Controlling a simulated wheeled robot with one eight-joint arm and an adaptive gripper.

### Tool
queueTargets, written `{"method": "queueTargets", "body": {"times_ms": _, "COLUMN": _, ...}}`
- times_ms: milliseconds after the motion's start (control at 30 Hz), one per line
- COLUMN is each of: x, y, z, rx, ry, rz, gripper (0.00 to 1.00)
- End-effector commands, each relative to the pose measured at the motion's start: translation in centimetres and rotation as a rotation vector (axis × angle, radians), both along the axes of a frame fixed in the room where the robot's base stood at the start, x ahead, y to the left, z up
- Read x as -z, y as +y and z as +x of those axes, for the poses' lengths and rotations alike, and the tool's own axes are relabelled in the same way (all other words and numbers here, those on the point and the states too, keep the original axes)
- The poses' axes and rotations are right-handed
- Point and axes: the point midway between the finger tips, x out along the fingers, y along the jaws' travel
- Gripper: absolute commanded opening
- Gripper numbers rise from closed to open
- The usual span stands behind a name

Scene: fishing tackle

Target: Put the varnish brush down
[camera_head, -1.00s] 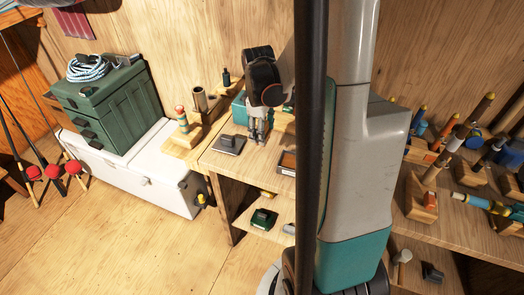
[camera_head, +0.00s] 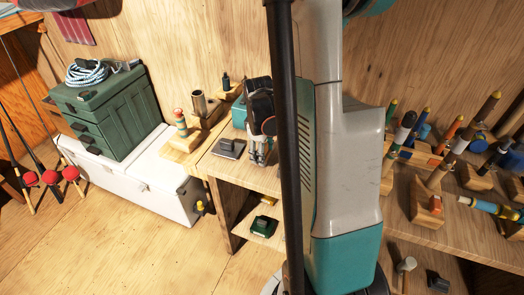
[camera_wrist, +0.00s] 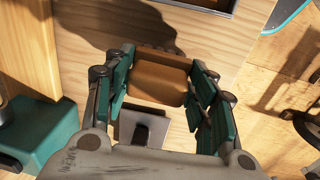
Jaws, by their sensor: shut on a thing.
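My gripper (camera_head: 259,160) is over the workbench top (camera_head: 222,168), just right of a dark square plate with a knob (camera_head: 229,148). In the wrist view its teal fingers are shut on a brown, block-like thing (camera_wrist: 158,78), which I take to be the varnish brush. Its bristles cannot be made out. In the head view the brush is too small to tell apart from the fingers. I cannot tell whether it touches the bench. The dark plate also shows in the wrist view (camera_wrist: 145,128), below the held thing.
A dark-rimmed tray (camera_wrist: 210,4) lies at the top of the wrist view. A teal box (camera_head: 239,116) stands behind my gripper. A wooden stand with a float (camera_head: 181,124) is to the left. Wooden holders with several floats (camera_head: 428,205) stand at the right. My column hides part of the bench.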

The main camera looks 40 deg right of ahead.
Motion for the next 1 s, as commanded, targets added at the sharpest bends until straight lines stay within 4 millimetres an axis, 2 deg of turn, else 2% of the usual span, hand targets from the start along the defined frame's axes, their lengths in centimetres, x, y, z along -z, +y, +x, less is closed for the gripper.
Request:
{"method": "queueTargets", "body": {"times_ms": 67, "x": 0.4, "y": 0.0, "z": 0.0, "rx": 0.000, "ry": 0.000, "rz": 0.000, "gripper": 0.13}}
{"method": "queueTargets", "body": {"times_ms": 100, "x": 0.3, "y": 0.0, "z": 0.0, "rx": 0.000, "ry": 0.000, "rz": 0.000, "gripper": 0.60}}
{"method": "queueTargets", "body": {"times_ms": 167, "x": 0.2, "y": 0.0, "z": 0.0, "rx": 0.000, "ry": 0.000, "rz": 0.000, "gripper": 0.71}}
{"method": "queueTargets", "body": {"times_ms": 600, "x": -0.3, "y": 0.0, "z": 0.0, "rx": 0.000, "ry": 0.000, "rz": 0.000, "gripper": 0.71}}
{"method": "queueTargets", "body": {"times_ms": 767, "x": -2.8, "y": 0.2, "z": -0.1, "rx": 0.000, "ry": 0.000, "rz": 0.000, "gripper": 0.71}}
{"method": "queueTargets", "body": {"times_ms": 1000, "x": -7.9, "y": 0.7, "z": -0.3, "rx": 0.000, "ry": 0.000, "rz": 0.000, "gripper": 0.71}}
